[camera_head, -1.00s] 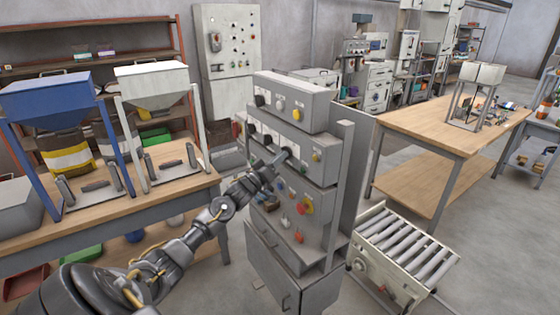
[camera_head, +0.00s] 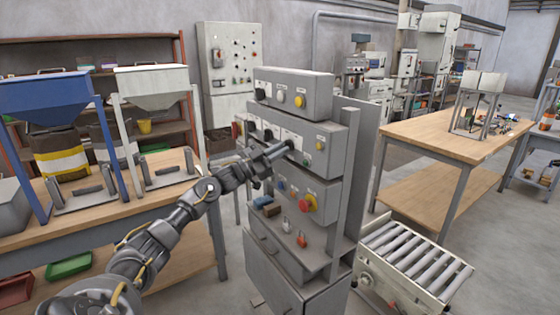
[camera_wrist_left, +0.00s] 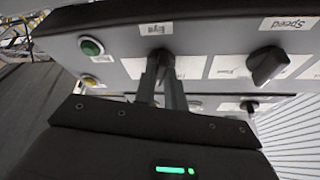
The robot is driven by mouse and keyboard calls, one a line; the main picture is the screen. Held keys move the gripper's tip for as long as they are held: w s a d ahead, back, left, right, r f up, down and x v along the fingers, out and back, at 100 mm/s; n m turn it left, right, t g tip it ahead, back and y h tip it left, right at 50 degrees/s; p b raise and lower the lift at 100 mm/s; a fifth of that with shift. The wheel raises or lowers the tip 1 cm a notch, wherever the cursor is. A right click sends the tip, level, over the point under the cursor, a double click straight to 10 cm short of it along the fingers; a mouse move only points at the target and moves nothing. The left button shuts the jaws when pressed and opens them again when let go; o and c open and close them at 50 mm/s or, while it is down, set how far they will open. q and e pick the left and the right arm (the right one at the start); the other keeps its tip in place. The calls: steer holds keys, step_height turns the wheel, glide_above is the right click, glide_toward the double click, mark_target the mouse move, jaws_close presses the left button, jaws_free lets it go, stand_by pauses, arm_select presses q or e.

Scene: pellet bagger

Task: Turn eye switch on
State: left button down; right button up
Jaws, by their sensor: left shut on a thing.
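The control stand has stacked grey boxes with knobs and buttons. My left gripper (camera_head: 284,150) reaches the right part of its middle box (camera_head: 325,131). In the left wrist view the white "Eye" label (camera_wrist_left: 156,29) is on the panel, with the dark eye switch (camera_wrist_left: 163,56) just below it. The fingers of my left gripper (camera_wrist_left: 163,72) are shut on this switch, one on each side, and cover much of it. Its exact turn angle is hard to tell. My right gripper is not in view.
A green button (camera_wrist_left: 91,46) and the black speed knob (camera_wrist_left: 268,65) flank the switch. Below it are a red emergency button (camera_head: 307,203) and padlocks. A roller conveyor (camera_head: 415,256) stands right of the stand, and a hopper table is at left.

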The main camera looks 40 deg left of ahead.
arm_select(q)
steer(key=shift+m+g+h+b, duration=0.45)
steer(key=shift+m+b, duration=0.3)
steer(key=shift+m, duration=0.65)
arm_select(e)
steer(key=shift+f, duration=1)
arm_select(q)
steer(key=c, duration=1.5)
jaws_free()
steer(key=shift+o, duration=0.2)
steer(key=shift+a, duration=0.1)
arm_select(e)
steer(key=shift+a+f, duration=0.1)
arm_select(q)
steer(key=b+v, duration=0.3)
steer(key=v, duration=0.7)
steer(key=shift+s+a+b, duration=0.25)
steer(key=shift+b, duration=0.05)
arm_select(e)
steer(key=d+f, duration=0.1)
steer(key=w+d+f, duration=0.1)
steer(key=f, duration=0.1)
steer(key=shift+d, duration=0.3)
arm_select(q)
steer(key=shift+f, duration=0.1)
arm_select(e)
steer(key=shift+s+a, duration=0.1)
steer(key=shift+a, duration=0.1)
